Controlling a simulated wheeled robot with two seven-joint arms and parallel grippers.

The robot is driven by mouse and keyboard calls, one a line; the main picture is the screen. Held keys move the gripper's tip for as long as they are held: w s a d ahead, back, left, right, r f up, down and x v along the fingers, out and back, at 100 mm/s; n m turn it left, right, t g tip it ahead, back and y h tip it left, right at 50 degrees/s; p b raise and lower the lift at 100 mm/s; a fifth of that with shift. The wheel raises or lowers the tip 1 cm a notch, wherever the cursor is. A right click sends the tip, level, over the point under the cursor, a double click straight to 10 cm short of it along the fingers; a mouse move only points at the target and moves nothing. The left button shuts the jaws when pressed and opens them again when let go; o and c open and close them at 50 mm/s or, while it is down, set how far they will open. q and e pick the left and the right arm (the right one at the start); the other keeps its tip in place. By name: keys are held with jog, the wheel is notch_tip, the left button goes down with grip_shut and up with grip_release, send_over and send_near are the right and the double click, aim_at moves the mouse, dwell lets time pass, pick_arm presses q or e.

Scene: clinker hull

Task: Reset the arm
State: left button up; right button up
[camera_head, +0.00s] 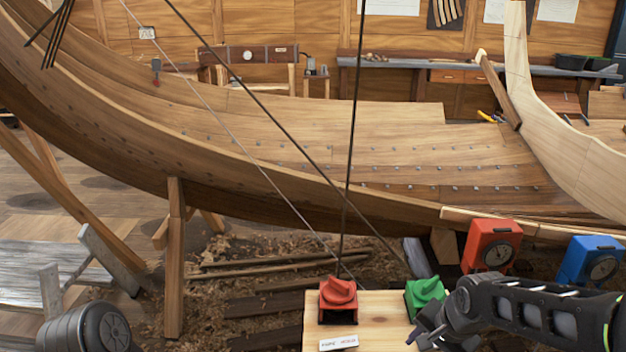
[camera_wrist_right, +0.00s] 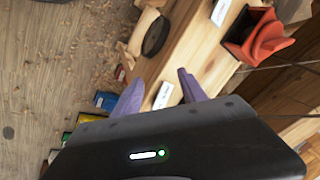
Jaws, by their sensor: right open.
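My right gripper (camera_head: 424,334) comes in from the right in the head view, over the right side of a small wooden bench top (camera_head: 375,310). In the wrist view my right gripper (camera_wrist_right: 160,90) shows two purple fingers spread apart, with nothing held between them. A white label card (camera_wrist_right: 163,96) shows on the wood beyond the fingertips. A green clamp-like block (camera_head: 425,294) stands right beside the right gripper in the head view; I cannot tell if they touch.
A red block (camera_head: 338,300) sits on the bench top behind another card (camera_head: 338,342). A red dial box (camera_head: 490,246) and a blue dial box (camera_head: 594,262) stand behind my right arm. The planked hull (camera_head: 300,165) spans the scene, with a prop (camera_head: 175,260) and thin slanting lines before it.

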jog(key=s+a+f+n+y, duration=0.25)
jog(key=a+f+n, duration=0.6)
jog(key=f, duration=0.65)
jog(key=s+a+f+g, duration=0.1)
jog(key=s+a+f, duration=0.2)
jog(key=s+f, duration=0.4)
jog(key=s+a+f+g, duration=0.2)
jog(key=s+a+f, duration=0.2)
jog(key=s, duration=0.9)
notch_tip(320, 180, down, 4)
jog(key=shift+r+m, duration=0.15)
jog(key=shift+m, duration=0.3)
jog(key=shift+w+y, duration=0.1)
jog(key=shift+y, duration=0.15)
jog(key=shift+c, duration=0.3)
